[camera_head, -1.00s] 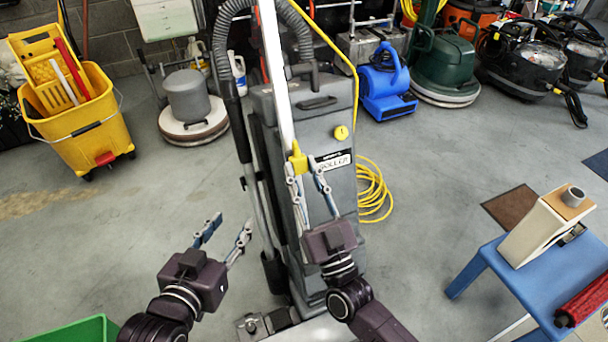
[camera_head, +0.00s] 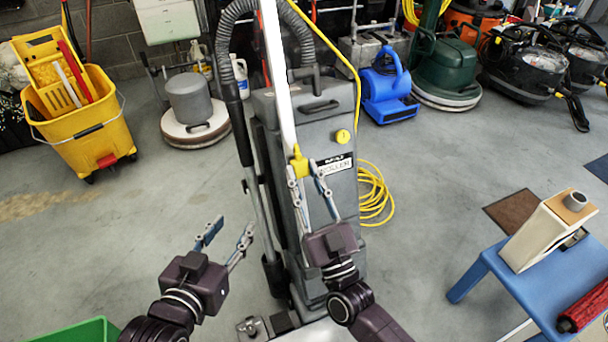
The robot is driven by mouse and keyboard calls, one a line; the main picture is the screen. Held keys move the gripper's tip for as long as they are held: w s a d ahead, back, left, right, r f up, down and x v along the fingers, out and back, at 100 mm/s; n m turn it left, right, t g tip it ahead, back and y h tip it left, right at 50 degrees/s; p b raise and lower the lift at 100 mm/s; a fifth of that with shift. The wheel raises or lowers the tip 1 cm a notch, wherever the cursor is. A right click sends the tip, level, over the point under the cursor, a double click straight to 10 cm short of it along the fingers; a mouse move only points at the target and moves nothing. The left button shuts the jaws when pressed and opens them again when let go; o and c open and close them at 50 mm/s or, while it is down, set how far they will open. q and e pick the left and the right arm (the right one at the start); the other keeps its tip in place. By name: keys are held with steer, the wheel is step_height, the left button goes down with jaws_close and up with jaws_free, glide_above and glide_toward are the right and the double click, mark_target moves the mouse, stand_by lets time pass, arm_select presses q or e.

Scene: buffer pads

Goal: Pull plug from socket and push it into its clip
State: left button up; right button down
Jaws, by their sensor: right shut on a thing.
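A yellow piece that looks like the plug (camera_head: 299,162) is at the lower end of a white pole on the grey upright floor machine (camera_head: 325,215). My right gripper (camera_head: 304,175) is shut on it, with one finger on each side. I cannot tell whether it still sits in a socket. A round yellow fitting (camera_head: 342,136) is on the machine's front, to the right; I cannot make out which part is the clip. My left gripper (camera_head: 229,232) is open and empty, left of the machine and apart from it.
A yellow cord (camera_head: 374,200) lies coiled on the floor behind the machine. A blue stool (camera_head: 535,290) with a beige block (camera_head: 540,235) and a red roller stands at right. A green bin (camera_head: 85,332) is at lower left.

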steer(key=shift+f, duration=0.15)
arm_select(q)
steer(key=shift+s+a+f+g, duration=0.15)
steer(key=shift+s+f+g, duration=0.15)
steer(key=shift+f, duration=0.25)
steer(key=shift+s+a+f+g, duration=0.1)
steer(key=shift+s+f+g, duration=0.1)
steer(key=shift+s+f, duration=0.25)
steer(key=shift+w, duration=0.25)
steer(key=shift+r, duration=0.1)
arm_select(e)
steer(key=shift+w+a, duration=0.1)
steer(key=shift+w, duration=0.1)
arm_select(q)
steer(key=shift+s+a+f, duration=0.1)
steer(key=shift+s+f, duration=0.2)
steer(key=shift+f, duration=0.2)
arm_select(e)
steer(key=shift+f, duration=0.1)
arm_select(q)
steer(key=shift+w+r, duration=0.1)
steer(key=shift+r, duration=0.1)
arm_select(e)
steer(key=shift+w, duration=0.15)
arm_select(q)
steer(key=shift+w+r, duration=0.2)
steer(key=shift+r, duration=0.05)
